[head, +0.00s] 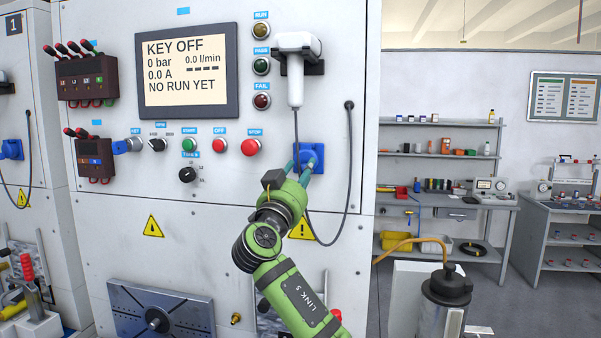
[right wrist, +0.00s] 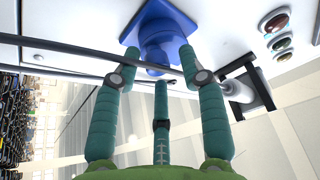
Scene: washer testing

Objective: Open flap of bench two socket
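The blue socket (head: 316,151) of this bench is on the white front panel, right of the red stop button and below the white handheld unit. My right gripper (head: 304,167) is in front of it, its fingers reaching toward the socket. In the right wrist view the blue socket (right wrist: 158,30) is ahead of the fingers. My right gripper (right wrist: 160,68) has its fingers spread, with nothing held between them; I cannot tell whether a tip touches the socket. The fingers partly cover the socket, and I cannot tell how its flap stands. My left gripper is not in view.
A dark cable (head: 348,170) hangs in a loop beside the socket; a cable (right wrist: 70,50) also crosses close to the fingertips. The white handheld unit (head: 295,82) hangs above. Another bench with its own blue socket (head: 12,149) stands at the left.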

